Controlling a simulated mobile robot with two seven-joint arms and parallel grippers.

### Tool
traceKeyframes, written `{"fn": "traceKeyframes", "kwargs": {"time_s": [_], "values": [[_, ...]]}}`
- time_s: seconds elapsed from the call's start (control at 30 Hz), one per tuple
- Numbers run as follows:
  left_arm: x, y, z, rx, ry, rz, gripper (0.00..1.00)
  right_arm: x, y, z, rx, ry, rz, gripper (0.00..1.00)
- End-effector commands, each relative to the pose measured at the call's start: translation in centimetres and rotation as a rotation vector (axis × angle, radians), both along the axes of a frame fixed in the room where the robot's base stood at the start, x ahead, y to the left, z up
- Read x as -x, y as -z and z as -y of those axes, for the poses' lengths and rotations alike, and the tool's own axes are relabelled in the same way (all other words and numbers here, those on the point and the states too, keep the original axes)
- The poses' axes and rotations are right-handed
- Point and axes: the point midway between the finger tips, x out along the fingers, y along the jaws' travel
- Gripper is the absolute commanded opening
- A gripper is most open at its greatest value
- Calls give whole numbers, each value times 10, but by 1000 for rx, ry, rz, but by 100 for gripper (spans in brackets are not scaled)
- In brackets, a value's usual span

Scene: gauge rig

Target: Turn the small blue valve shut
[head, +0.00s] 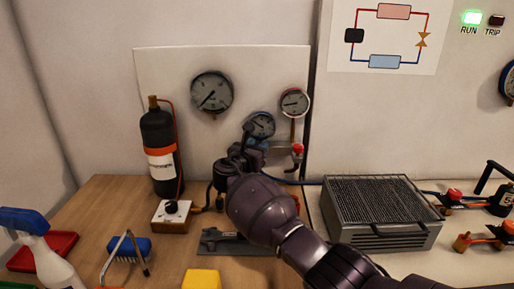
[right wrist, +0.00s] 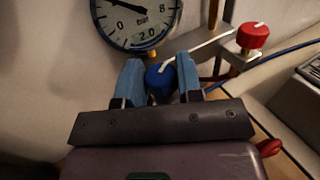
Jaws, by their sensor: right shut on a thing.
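The small blue valve (right wrist: 160,82) has a round blue knob with a white mark on top. It sits below a round bar gauge (right wrist: 140,15) in the right wrist view. My right gripper (right wrist: 160,78) is shut on the knob, with one blue finger on each side of it. In the head view my right arm reaches in from the lower right, and the right gripper (head: 256,146) is at the valve below the blue-rimmed gauge (head: 261,124). The arm and hand hide most of the valve there. My left gripper is not in view.
A red valve (right wrist: 253,36) stands close to the right of the gripper. A black bottle (head: 158,140), a spray bottle (head: 40,250), a brush (head: 132,249) and a yellow block (head: 201,279) are on the left. A grey finned box (head: 378,206) is on the right.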

Motion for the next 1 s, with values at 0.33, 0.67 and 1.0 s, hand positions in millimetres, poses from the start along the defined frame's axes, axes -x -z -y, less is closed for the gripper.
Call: {"fn": "traceKeyframes", "kwargs": {"time_s": [0.33, 0.67, 1.0], "values": [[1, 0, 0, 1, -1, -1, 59, 0, 0, 1, 0, 0, 0, 44], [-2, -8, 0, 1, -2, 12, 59, 0, -19, 0, -1, -1, 6, 44], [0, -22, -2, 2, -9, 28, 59, 0, -86, 0, -1, -1, 8, 44]]}}
